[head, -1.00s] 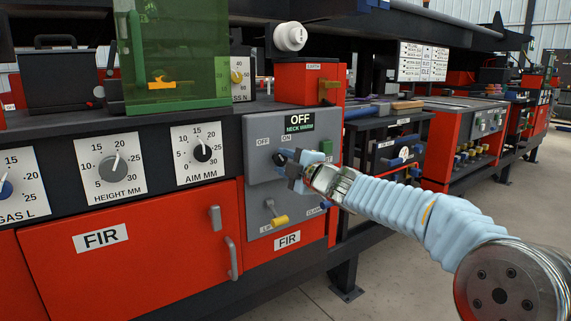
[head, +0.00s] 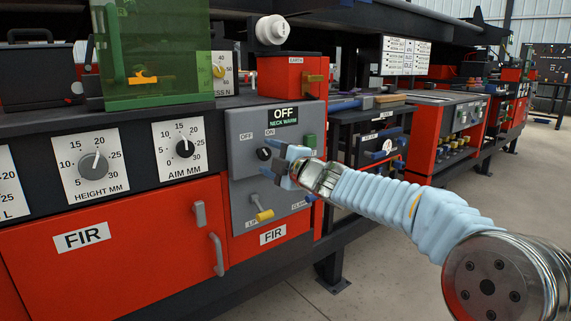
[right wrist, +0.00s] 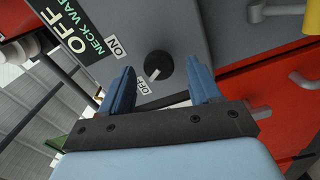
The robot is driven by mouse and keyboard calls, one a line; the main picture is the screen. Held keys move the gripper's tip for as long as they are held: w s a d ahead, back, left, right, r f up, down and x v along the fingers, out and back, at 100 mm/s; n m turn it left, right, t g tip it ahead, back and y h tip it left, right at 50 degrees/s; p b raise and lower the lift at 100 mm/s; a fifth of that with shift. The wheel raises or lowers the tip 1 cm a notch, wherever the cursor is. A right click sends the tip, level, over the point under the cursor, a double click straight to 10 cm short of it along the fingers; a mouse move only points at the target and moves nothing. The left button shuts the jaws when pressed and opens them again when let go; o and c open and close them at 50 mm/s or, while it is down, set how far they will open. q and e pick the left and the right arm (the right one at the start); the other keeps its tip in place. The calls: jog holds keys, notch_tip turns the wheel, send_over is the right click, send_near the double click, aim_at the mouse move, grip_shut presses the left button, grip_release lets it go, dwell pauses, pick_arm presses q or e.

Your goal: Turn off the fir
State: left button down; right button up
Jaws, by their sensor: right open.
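The FIR station's grey control panel (head: 240,125) has a display (head: 284,117) reading OFF and NECK WARM. Below it is a round black knob (head: 264,154) between OFF and ON labels. In the right wrist view the knob (right wrist: 158,66) shows its white pointer aimed at the OFF label (right wrist: 142,87). My right gripper (head: 275,160) is open and empty, just right of the knob in the head view, with a visible gap to it. In the wrist view its blue fingers frame the knob without touching it. My left gripper is not in view.
Below the knob is a yellow-tipped lever (head: 262,213); a green button (head: 310,141) sits right of it. HEIGHT (head: 95,162) and AIM (head: 184,149) dials are on the left. A red cabinet door (head: 120,245) with handles is beneath. Open floor lies front right.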

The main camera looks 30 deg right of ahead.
jog(key=s+d+p, duration=0.1)
jog(key=s+p, duration=0.1)
jog(key=s, duration=1.1)
jog(key=shift+w+f, duration=0.1)
jog(key=w+a+f+m+g+y, duration=0.1)
jog(key=w+a+f+m+g, duration=0.2)
jog(key=f, duration=0.8)
jog(key=w+a+f+m+g, duration=0.25)
jog(key=w+a+f, duration=0.25)
jog(key=f, duration=0.6)
jog(key=s+a+f+m+g+y, duration=0.1)
jog(key=s+a+f+m+g, duration=0.2)
jog(key=f, duration=0.7)
jog(key=s+a+f+m+g, duration=0.1)
jog(key=a+f+m, duration=0.3)
jog(key=f, duration=0.6)
jog(key=s+a+f+m+g, duration=0.35)
jog(key=s+a+f, duration=0.25)
jog(key=s+f, duration=0.3)
jog(key=s+a+f+m+g, duration=0.2)
jog(key=s+a+f+g, duration=0.25)
jog(key=s+f, duration=0.45)
notch_tip(320, 180, up, 12)
jog(key=s+a+p, duration=0.1)
jog(key=p, duration=1.1)
jog(key=shift+s+a+r+y+p, duration=0.15)
jog(key=shift+s+a+y+p, duration=0.15)
jog(key=shift+s+a+p, duration=0.05)
